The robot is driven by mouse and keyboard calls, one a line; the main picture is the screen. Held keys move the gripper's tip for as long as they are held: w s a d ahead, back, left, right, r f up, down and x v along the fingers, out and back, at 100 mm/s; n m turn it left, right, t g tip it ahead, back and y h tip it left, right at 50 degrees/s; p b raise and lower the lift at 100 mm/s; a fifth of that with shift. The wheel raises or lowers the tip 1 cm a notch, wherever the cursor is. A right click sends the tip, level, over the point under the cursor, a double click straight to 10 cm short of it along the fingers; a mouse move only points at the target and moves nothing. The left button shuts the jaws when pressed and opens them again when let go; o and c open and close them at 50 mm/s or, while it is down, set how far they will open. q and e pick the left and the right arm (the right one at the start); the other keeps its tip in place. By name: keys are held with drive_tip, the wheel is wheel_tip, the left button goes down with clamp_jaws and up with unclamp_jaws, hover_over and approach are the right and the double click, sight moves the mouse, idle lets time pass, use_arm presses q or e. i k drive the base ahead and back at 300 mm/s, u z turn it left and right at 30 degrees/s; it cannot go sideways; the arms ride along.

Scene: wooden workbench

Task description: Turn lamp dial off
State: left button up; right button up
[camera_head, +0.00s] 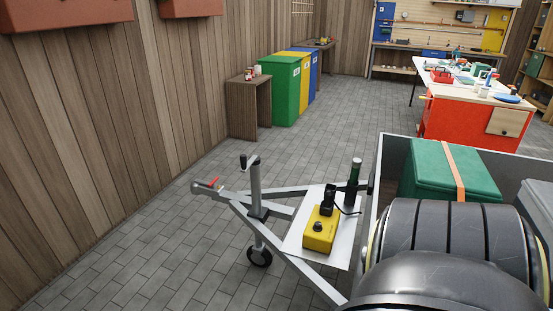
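A yellow box (322,230) with a dark round dial (318,226) on it sits on a white plate (345,247) over the trailer's drawbar. A small black part (328,202) stands up just behind the box; I cannot tell whether it is the lamp's head. Which way the dial is set is too small to tell. Neither of my grippers is in view. A large dark, rounded part, probably my own arm, fills the lower right.
The grey trailer (396,148) carries a green box with an orange strap (425,172). Its drawbar has a jockey wheel (259,256). Green (286,90), yellow and blue bins line the left wall beside a wooden table (247,86). A red workbench (460,118) stands behind. The tiled floor at left is clear.

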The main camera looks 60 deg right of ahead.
sight(318, 227)
drive_tip(key=z, duration=0.65)
drive_tip(key=i, duration=1.15)
drive_tip(key=z, duration=1.15)
